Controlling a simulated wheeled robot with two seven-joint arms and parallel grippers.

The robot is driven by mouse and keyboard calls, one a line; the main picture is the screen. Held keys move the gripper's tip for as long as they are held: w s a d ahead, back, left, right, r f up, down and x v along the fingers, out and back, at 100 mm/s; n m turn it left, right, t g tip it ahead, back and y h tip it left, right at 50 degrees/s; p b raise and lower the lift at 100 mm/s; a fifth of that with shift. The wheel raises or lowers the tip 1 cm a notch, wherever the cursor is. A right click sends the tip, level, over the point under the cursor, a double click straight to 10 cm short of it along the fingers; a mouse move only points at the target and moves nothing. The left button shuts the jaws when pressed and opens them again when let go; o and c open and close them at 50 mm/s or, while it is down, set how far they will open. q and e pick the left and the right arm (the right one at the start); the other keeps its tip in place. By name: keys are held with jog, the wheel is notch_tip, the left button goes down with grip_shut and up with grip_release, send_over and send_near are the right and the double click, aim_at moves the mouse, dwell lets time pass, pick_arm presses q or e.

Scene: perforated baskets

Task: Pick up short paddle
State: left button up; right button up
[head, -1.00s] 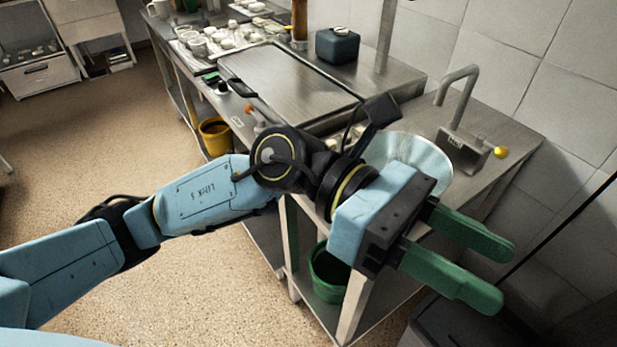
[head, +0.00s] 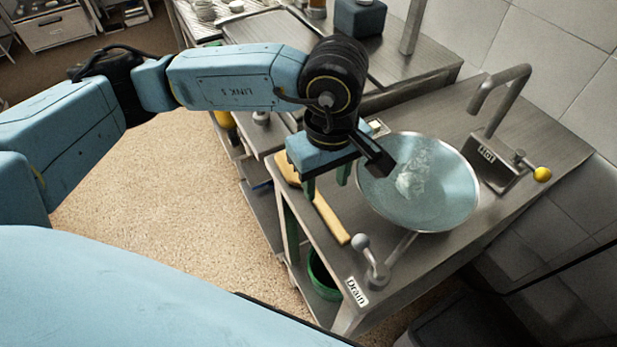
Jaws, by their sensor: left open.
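A short wooden paddle (head: 331,219) lies on the steel counter along its left edge, in front of the basin. Its pale handle points toward the lower right, and its broader end is partly hidden behind my left gripper. My left gripper (head: 326,183) points down above the paddle, with its two green fingers apart and nothing seen between them. I cannot tell how far the fingertips are above the wood. My right gripper is out of view.
A round blue-grey basin (head: 432,205) is set in the counter right of my left gripper. A drain lever (head: 375,268) stands near the handle's end. A tap (head: 497,110) with a yellow knob is behind. A green bucket (head: 322,275) sits below.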

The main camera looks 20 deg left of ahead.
aim_at(328, 211)
pick_arm(q)
jog(key=shift+f, duration=1.25)
jog(key=shift+d+f, duration=0.2)
jog(key=shift+f, duration=0.9)
notch_tip(328, 211, down, 2)
jog(key=shift+d+f, duration=0.15)
jog(key=shift+f, duration=0.55)
jog(key=shift+c, duration=1)
jog(key=c, duration=0.7)
grip_shut()
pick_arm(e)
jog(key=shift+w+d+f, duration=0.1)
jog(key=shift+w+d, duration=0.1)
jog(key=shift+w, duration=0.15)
